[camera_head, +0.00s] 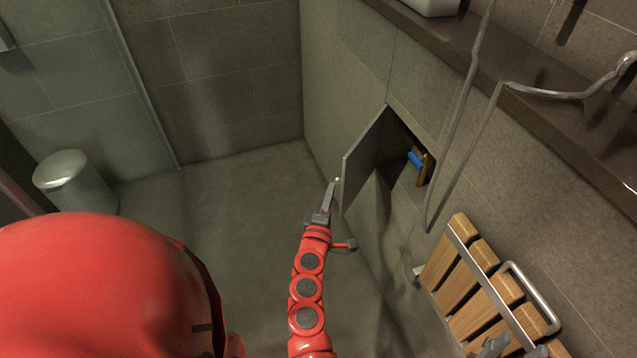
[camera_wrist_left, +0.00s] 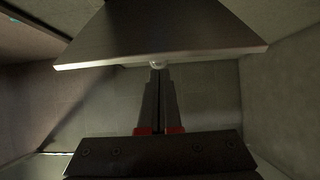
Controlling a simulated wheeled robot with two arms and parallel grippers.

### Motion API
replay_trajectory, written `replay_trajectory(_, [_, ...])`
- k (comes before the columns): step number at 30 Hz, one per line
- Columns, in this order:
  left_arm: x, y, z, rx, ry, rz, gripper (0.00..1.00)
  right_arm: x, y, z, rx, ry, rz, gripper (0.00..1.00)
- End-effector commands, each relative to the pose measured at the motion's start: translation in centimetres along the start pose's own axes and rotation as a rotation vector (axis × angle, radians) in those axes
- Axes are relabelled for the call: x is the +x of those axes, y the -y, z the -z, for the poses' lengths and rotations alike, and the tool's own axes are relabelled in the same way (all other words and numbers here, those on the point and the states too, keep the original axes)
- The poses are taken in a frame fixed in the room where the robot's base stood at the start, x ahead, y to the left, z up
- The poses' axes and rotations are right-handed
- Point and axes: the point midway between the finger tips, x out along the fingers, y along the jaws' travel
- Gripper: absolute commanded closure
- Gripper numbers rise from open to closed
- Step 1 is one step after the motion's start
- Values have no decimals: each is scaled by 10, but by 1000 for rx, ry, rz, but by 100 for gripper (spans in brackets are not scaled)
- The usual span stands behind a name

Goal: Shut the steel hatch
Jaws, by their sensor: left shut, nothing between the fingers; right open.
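The steel hatch (camera_head: 364,160) is a grey panel in the tiled wall, swung out and standing open from its dark opening (camera_head: 398,145). My left gripper (camera_head: 335,183) is shut and empty, with its tips close to the panel's free edge. In the left wrist view the hatch (camera_wrist_left: 160,32) spans the top, with a small pale round knob (camera_wrist_left: 157,64) at its lower edge. The shut fingertips (camera_wrist_left: 160,72) are right at the knob; I cannot tell whether they touch.
Inside the opening are a blue item (camera_head: 415,158) and a brownish item (camera_head: 424,170). A slatted wooden seat (camera_head: 470,275) is on the wall at the lower right. A thin bent metal pipe (camera_head: 462,150) hangs beside the opening. A metal bin (camera_head: 75,180) stands at left; the middle floor is clear.

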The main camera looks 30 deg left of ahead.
Motion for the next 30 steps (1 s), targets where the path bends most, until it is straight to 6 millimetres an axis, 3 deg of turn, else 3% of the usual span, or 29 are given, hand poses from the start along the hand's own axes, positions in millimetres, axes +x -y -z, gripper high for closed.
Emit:
replay_trajectory(3, [-5, 1, -20, -2, -63, 0, 100, -2, 0, 0, 0, 0, 0, 52])
replay_trajectory(11, [-12, 1, -48, 0, -287, -3, 100, -7, 0, -1, 0, 0, 0, 52])
replay_trajectory(30, [-15, 0, -132, -1, -283, -4, 100, -16, 1, -3, 0, 0, 0, 52])
